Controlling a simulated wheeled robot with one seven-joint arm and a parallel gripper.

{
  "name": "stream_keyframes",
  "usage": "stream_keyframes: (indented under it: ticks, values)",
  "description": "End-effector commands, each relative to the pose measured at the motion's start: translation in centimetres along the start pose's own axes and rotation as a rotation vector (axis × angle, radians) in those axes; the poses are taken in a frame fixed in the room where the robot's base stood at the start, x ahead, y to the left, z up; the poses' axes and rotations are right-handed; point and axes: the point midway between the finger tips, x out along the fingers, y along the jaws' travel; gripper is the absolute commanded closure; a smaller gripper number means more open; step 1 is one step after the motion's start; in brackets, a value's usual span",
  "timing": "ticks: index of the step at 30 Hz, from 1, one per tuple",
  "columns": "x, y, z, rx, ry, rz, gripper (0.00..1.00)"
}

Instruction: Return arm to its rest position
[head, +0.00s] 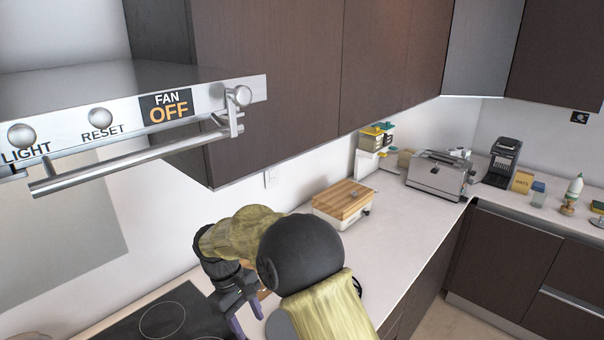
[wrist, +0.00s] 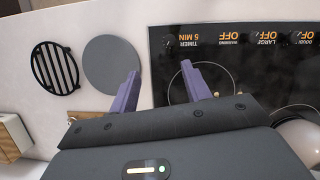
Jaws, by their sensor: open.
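My gripper (wrist: 160,90) is open, with its two purple fingers apart and nothing between them in the wrist view. It hangs over the counter by the left edge of the black cooktop (wrist: 260,60). In the head view my gripper (head: 240,318) is low at the centre, partly hidden by my own dark and yellow arm links. The arm is bent and reaches out over the counter.
A range hood (head: 130,95) with a bar handle juts out at upper left. A wooden-topped box (head: 343,202) and a toaster (head: 437,175) stand on the counter (head: 400,225). A grey disc (wrist: 112,65) and a black round grate (wrist: 54,67) lie beside the cooktop. Dark cabinets (head: 280,60) hang above.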

Motion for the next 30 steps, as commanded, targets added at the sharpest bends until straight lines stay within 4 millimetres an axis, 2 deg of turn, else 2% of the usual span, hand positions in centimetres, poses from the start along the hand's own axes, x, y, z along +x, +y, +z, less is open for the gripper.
stream_keyframes:
  ticks: [1, 6, 13, 17, 21, 24, 27, 30]
  values:
    - [-0.1, 1.3, 1.7, 0.051, 0.026, -0.009, 0.52]
    - [0.8, 4.6, 7.4, 0.233, 0.128, -0.038, 0.52]
    - [2.5, 7.0, 15.8, 0.505, 0.267, -0.066, 0.52]
    - [3.8, 7.3, 20.6, 0.669, 0.342, -0.074, 0.52]
    - [5.4, 6.7, 25.5, 0.849, 0.422, -0.075, 0.52]
    - [6.5, 5.9, 28.3, 0.959, 0.468, -0.071, 0.52]
    - [7.1, 5.4, 29.9, 1.024, 0.496, -0.067, 0.52]
    - [7.4, 5.2, 30.4, 1.047, 0.505, -0.066, 0.52]
